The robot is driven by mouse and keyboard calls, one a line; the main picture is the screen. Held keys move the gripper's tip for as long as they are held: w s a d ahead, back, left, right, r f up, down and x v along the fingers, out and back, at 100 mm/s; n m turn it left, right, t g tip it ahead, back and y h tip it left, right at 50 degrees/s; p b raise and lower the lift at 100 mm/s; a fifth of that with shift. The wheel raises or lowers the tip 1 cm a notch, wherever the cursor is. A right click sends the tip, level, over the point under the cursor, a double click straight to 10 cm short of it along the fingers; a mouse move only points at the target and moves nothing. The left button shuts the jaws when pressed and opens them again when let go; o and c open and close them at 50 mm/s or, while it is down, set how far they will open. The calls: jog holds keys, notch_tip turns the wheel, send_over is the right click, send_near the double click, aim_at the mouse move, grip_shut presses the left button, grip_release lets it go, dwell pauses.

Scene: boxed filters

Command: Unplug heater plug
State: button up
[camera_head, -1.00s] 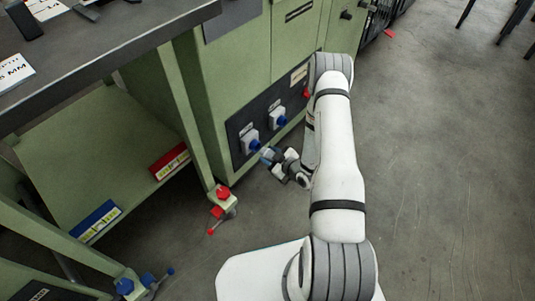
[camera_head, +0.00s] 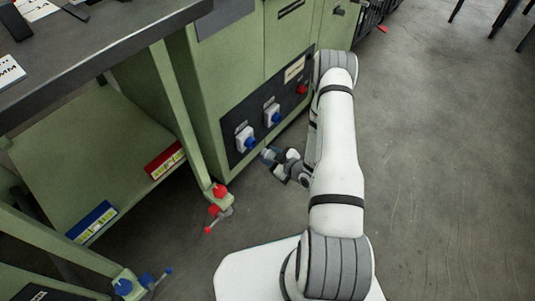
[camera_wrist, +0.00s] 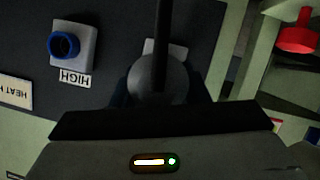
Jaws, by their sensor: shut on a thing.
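The heater plug (camera_wrist: 158,82), a grey rounded body with a black cord (camera_wrist: 163,25) rising from it, sits between my jaws in the wrist view. My gripper (camera_head: 273,156) is shut on it, low in front of the dark panel (camera_head: 231,122). In the head view the left blue socket (camera_head: 248,143) and right blue socket (camera_head: 274,117) both show uncovered, with my gripper apart from them. In the wrist view the blue socket marked HIGH (camera_wrist: 64,45) is empty at left. A pale block (camera_wrist: 152,45) shows partly behind the plug. The plug's front end is hidden.
The green cabinet (camera_head: 225,65) carries the panel, with a red button (camera_head: 302,89). A workbench (camera_head: 110,40) stands left, its leg ending in a red-capped foot (camera_head: 219,191); another red part (camera_wrist: 297,36) shows in the wrist view. Bare floor (camera_head: 430,170) lies right.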

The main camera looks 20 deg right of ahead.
jog(key=s+d, duration=0.4)
jog(key=s, duration=0.2)
jog(key=shift+d, duration=0.2)
